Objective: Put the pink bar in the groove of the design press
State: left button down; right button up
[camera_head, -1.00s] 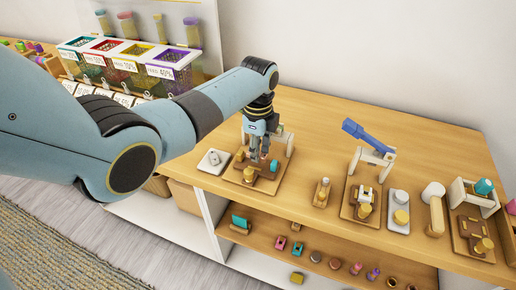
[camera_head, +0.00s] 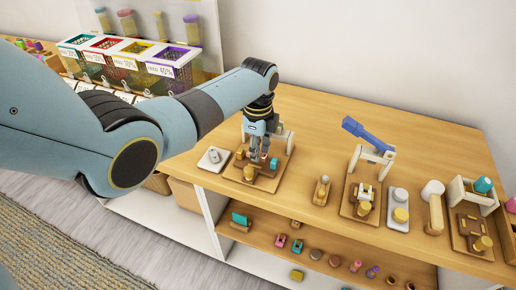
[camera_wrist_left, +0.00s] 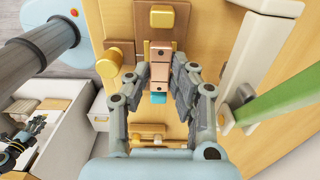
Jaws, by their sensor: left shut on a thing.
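The pink bar (camera_wrist_left: 160,68) shows in the left wrist view, with dark holes in its top face. My left gripper (camera_wrist_left: 164,80) is shut on it, one finger on each side. In the head view my left gripper (camera_head: 259,156) points down over the leftmost press (camera_head: 238,174), a wooden board with brown blocks, yellow knobs and a white frame. A teal piece (camera_head: 274,164) shows beside the fingertips, and at the bar's near end in the wrist view. I cannot tell whether the bar touches the press or sits in a groove.
A white plate with a grey knob (camera_head: 214,157) lies left of this press. To the right stand a small peg stand (camera_head: 322,190), a press with a blue lever (camera_head: 366,138) and another press (camera_head: 471,228). The tabletop behind (camera_head: 330,118) is clear.

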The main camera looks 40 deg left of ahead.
pick_arm(q)
jog(key=shift+f, duration=0.2)
dwell(0.4)
jog(key=shift+f, duration=0.4)
dwell(0.6)
jog(key=shift+f, duration=0.45)
dwell(0.7)
jog(key=c, duration=1.1)
grip_release()
notch_tip(320, 180, up, 12)
jog(key=shift+f, duration=0.1)
